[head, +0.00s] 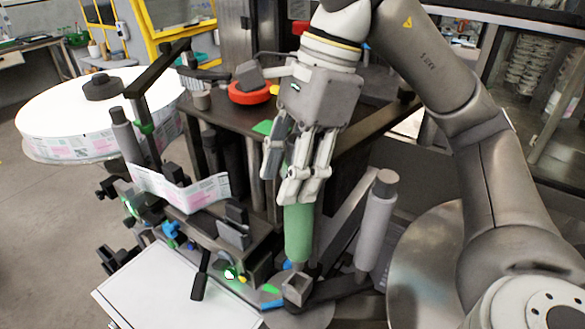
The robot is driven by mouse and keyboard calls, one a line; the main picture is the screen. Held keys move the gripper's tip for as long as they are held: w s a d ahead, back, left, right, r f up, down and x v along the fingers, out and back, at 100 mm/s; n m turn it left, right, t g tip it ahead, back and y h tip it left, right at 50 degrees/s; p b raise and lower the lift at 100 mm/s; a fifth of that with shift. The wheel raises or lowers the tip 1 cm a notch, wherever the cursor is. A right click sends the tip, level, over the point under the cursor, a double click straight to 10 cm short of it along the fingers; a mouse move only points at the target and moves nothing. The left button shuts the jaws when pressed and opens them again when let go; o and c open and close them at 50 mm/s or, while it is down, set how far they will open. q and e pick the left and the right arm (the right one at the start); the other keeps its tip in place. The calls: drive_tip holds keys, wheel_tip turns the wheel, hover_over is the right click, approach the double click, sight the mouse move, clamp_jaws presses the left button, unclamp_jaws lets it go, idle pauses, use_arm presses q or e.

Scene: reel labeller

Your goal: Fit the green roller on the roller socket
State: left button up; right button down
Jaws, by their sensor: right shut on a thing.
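The green roller (298,236) stands roughly upright in the head view, with its upper part between the fingers of my right gripper (293,185). My right gripper comes down from above and is shut on it. The roller's lower end is close above a small grey block (297,289) and a blue part on the labeller. The roller socket cannot be made out clearly; the roller's lower end may hide it. I cannot tell whether the roller touches anything below. My left gripper is not in view.
A grey roller (376,225) stands to the right of the green one. A label web (180,187) runs to the left, from a large label reel (60,120). A red ring (250,93) lies on the machine top behind. A white panel (175,290) is at the front left.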

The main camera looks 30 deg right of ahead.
sight(285, 210)
drive_tip(key=shift+f+b, duration=2.1)
drive_tip(key=shift+f, duration=0.1)
drive_tip(key=shift+r, duration=0.35)
drive_tip(key=shift+f, duration=0.15)
drive_tip(key=shift+s+a+r+p, duration=0.1)
drive_tip(key=shift+r+p, duration=0.25)
drive_tip(key=shift+f, duration=0.15)
